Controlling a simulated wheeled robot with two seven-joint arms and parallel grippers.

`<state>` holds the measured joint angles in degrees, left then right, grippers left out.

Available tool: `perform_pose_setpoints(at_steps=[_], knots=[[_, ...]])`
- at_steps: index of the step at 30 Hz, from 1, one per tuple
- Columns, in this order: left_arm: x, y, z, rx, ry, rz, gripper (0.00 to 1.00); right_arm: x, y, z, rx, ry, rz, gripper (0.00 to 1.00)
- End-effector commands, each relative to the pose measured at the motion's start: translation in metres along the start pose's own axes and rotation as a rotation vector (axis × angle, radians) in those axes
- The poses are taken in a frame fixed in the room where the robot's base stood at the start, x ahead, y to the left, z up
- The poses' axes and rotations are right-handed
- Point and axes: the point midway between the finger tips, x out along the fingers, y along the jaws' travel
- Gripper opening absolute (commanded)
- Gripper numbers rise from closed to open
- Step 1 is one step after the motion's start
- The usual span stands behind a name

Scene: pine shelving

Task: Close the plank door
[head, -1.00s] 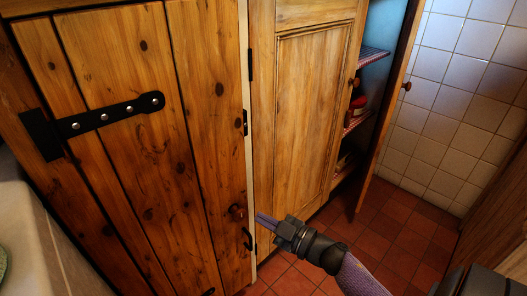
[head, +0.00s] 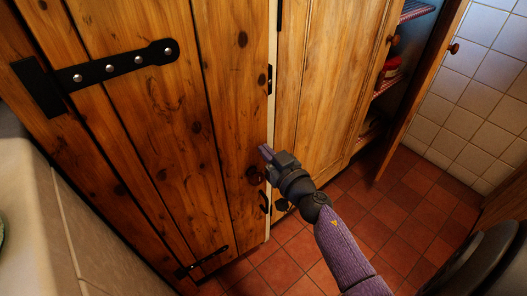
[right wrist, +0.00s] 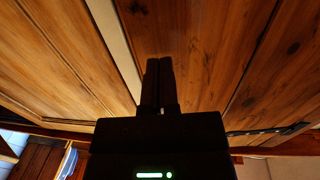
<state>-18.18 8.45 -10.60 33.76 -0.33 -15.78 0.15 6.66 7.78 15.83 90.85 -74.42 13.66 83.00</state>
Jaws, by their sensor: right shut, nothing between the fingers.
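The plank door (head: 145,130) fills the left of the head view, with black strap hinges on its left side. It stands about flush with the cream frame strip (head: 272,50); I cannot tell whether a small gap is left. My left gripper is not in view.
A panelled cabinet front (head: 325,85) stands right of the plank door. Beyond it a cupboard stands open, with shelves, a red jar (head: 390,70) and its door (head: 425,90) swung out. A pale counter (head: 30,220) is at left. The red tiled floor (head: 395,215) is clear.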

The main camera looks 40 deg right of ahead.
Motion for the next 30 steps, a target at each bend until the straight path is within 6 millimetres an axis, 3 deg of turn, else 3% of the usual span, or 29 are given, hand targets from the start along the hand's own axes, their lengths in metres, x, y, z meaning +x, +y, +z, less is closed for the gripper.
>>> perform_pose_setpoints(at_steps=[4, 14, 22, 30], knots=[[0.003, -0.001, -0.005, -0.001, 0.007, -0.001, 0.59, 0.010, 0.000, 0.001, 0.000, 0.000, -0.001, 0.00], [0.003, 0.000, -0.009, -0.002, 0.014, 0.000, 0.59, 0.012, 0.000, -0.001, 0.000, 0.000, -0.003, 0.00], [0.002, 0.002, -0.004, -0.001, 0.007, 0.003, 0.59, 0.048, 0.000, 0.000, -0.001, -0.001, -0.124, 0.00], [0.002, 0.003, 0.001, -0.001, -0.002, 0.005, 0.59, 0.053, 0.000, -0.003, -0.002, 0.005, -0.142, 0.00]])
